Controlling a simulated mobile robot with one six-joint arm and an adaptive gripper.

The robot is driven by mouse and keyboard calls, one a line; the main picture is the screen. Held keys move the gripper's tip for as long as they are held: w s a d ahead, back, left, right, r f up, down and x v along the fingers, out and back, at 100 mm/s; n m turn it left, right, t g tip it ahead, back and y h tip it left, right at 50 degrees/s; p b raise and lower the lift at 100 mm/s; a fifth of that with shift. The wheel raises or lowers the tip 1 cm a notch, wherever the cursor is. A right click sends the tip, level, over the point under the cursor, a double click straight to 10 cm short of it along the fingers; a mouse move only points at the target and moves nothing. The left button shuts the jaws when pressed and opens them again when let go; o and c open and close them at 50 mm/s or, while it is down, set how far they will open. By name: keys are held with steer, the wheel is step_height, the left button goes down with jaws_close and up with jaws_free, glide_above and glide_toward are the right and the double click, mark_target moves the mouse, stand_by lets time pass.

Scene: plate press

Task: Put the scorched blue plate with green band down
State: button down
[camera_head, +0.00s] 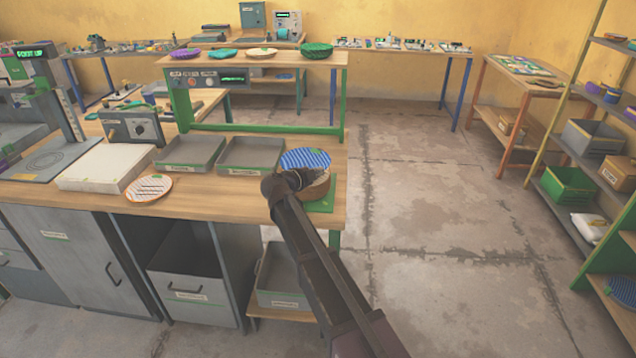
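A round blue plate (303,158) with pale stripes and a small green patch shows at the right end of the wooden bench. It is over a round tan stack (319,188), which stands on a green mat (327,204). I cannot tell whether the plate rests on the stack or is held just above it. My gripper (307,178) is at the plate's near edge, in front of the stack. Its fingers are small and dark, and whether they are closed on the plate is unclear. My arm hides part of the stack and bench edge.
Two grey trays (188,154) and (250,156) sit left of the plate. A white block (105,167) and an orange-rimmed striped plate (149,188) lie further left. A raised shelf (260,60) behind holds several coloured plates. The floor to the right is clear.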

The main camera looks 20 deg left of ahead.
steer(key=shift+f, duration=0.1)
step_height(320, 180, down, 3)
steer(key=b, duration=0.3)
steer(key=shift+f, duration=0.15)
steer(key=shift+s+f+b, duration=0.1)
steer(key=shift+f+b, duration=0.1)
steer(key=shift+b, duration=0.35)
steer(key=c, duration=1.1)
jaws_free()
steer(key=o, duration=0.3)
steer(key=shift+f, duration=0.1)
steer(key=shift+r, duration=0.25)
